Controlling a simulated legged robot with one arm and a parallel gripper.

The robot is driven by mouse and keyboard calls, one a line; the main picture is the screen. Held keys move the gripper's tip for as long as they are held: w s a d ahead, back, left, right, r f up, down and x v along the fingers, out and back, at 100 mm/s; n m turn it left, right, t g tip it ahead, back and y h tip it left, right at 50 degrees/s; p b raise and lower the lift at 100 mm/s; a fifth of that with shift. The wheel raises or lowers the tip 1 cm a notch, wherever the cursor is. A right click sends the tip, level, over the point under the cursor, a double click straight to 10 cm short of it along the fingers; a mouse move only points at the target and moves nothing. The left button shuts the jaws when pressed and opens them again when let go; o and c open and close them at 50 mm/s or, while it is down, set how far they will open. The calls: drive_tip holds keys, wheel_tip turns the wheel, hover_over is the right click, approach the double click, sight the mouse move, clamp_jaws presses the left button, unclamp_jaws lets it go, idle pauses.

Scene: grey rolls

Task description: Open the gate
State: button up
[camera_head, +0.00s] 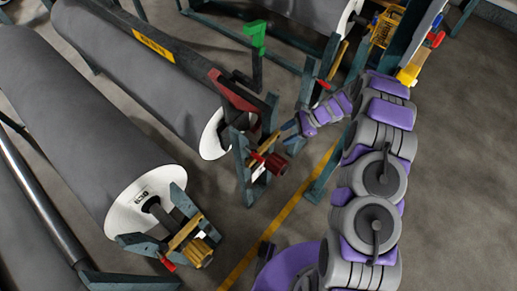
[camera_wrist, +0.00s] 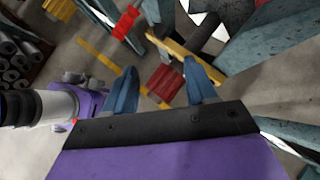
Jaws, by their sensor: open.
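A dark red hinged-looking arm (camera_head: 236,92) slants above the roll end; I cannot tell for certain which part is the gate. My gripper (camera_head: 284,130) is just right of this stand. In the wrist view my gripper (camera_wrist: 160,66) is open, with two blue fingers apart. The red part (camera_wrist: 163,82) shows between and beyond them, and the yellow bar (camera_wrist: 172,46) crosses behind. Nothing is visibly held, and contact cannot be told.
A grey roll (camera_head: 80,140) lies at the left on a stand with a yellow part (camera_head: 195,252). Another roll (camera_head: 310,12) lies at the back. A green bracket (camera_head: 256,38) rises behind the stand. A yellow floor line (camera_head: 290,205) runs past. The right floor (camera_head: 455,170) is clear.

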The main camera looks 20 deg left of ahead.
sight(263, 146)
drive_tip(key=b+x, duration=0.2)
drive_tip(key=x, duration=1.5)
drive_tip(key=shift+s+a+b, duration=0.1)
drive_tip(key=shift+a+b, duration=0.1)
drive_tip(key=shift+b, duration=0.1)
drive_tip(key=shift+c, duration=0.3)
clamp_jaws()
